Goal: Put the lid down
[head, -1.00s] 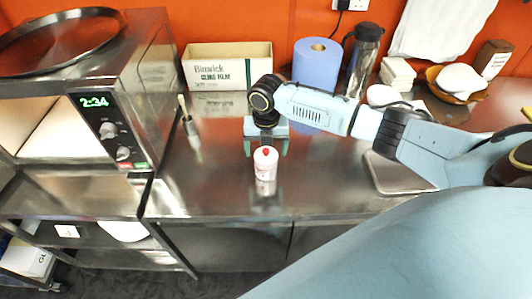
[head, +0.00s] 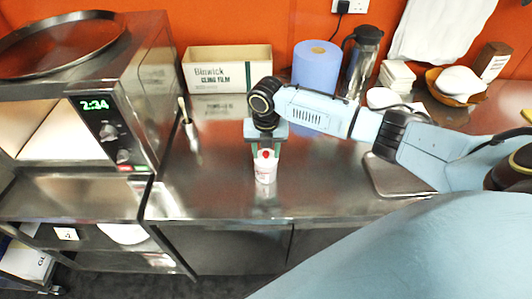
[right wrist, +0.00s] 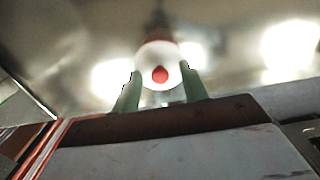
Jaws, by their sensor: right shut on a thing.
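The white lid with a red knob (head: 265,154) is at the top of a small white jar with faint red print (head: 265,172) on the steel counter. My right gripper (head: 264,148) is at the lid, its fingers on either side of it and shut on it. The right wrist view shows the round white lid with its red knob (right wrist: 160,74) between my green fingertips (right wrist: 160,82). The jar stands upright. I cannot tell whether the lid touches the jar's rim. My left gripper is not in view.
A steel counter (head: 220,190) has free room left and right of the jar. A cling film box (head: 228,68), a blue paper roll (head: 316,66) and a steel flask (head: 360,62) stand at the back. A brush holder (head: 190,128) and oven (head: 110,130) are left, a tray (head: 395,178) right.

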